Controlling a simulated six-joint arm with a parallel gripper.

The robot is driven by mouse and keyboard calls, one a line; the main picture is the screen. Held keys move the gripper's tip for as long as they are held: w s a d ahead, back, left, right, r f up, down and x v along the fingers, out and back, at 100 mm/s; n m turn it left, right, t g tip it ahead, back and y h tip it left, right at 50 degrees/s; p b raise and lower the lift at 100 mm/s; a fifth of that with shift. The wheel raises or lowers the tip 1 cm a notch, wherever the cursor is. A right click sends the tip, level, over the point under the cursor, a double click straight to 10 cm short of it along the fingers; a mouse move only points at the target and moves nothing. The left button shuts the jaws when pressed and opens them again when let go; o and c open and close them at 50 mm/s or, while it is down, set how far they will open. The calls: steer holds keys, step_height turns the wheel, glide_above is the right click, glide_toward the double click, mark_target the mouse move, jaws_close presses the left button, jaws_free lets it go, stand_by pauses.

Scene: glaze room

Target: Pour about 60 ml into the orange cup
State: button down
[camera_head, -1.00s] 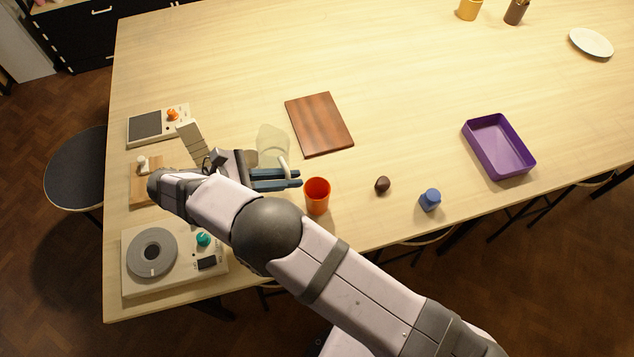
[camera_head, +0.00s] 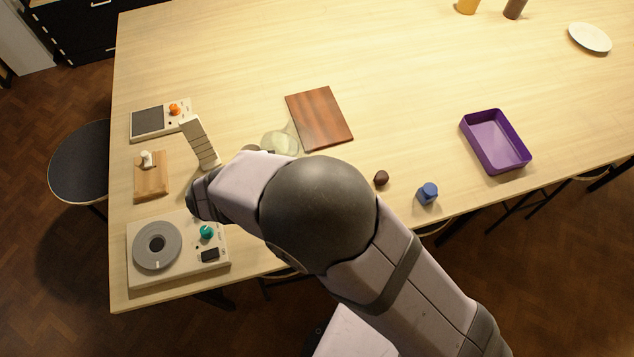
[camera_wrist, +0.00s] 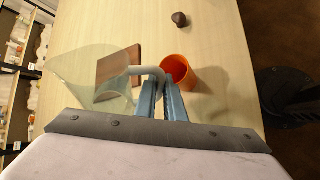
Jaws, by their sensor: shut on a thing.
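The orange cup (camera_wrist: 180,72) stands upright on the table in the wrist view, just beyond my fingertips; in the head view my arm hides it. My gripper (camera_wrist: 158,85) is shut on the pale handle of a clear jug (camera_wrist: 85,75). The jug is to the left of the cup in the wrist view and appears tilted. The jug's clear body also shows in part in the head view (camera_head: 281,142), beyond my arm. My gripper is hidden there. I cannot tell how much liquid the jug or cup holds.
A brown board (camera_head: 319,118) lies behind the jug. A dark brown lump (camera_head: 381,178) and a blue bottle (camera_head: 427,193) stand right of my arm. A purple tray (camera_head: 495,142) is farther right. Devices with knobs (camera_head: 178,250) (camera_head: 160,119) and a wooden block (camera_head: 151,177) are at the left.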

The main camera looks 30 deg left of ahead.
steer(key=shift+a+f+m+y+b, duration=0.2)
steer(key=shift+f+y+b, duration=0.2)
steer(key=shift+b, duration=0.5)
steer(key=shift+a+f+m+y+b, duration=0.2)
steer(key=shift+f+y+b, duration=0.2)
steer(key=shift+b, duration=0.45)
steer(key=shift+a+r+m+y+b, duration=0.2)
steer(key=shift+m+y+b, duration=0.15)
steer(key=shift+b, duration=0.35)
steer(key=shift+a+r+y+b, duration=0.15)
steer(key=shift+y+b, duration=0.2)
steer(key=shift+b, duration=0.2)
steer(key=shift+f+b, duration=0.45)
steer(key=shift+b, duration=0.2)
steer(key=shift+f, duration=0.1)
step_height(320, 180, down, 3)
steer(key=m+y+b, duration=0.1)
steer(key=b, duration=0.4)
steer(key=shift+b, duration=0.3)
steer(key=shift+a+y+b, duration=0.4)
steer(key=shift+a+b, duration=0.2)
steer(key=shift+b, duration=0.05)
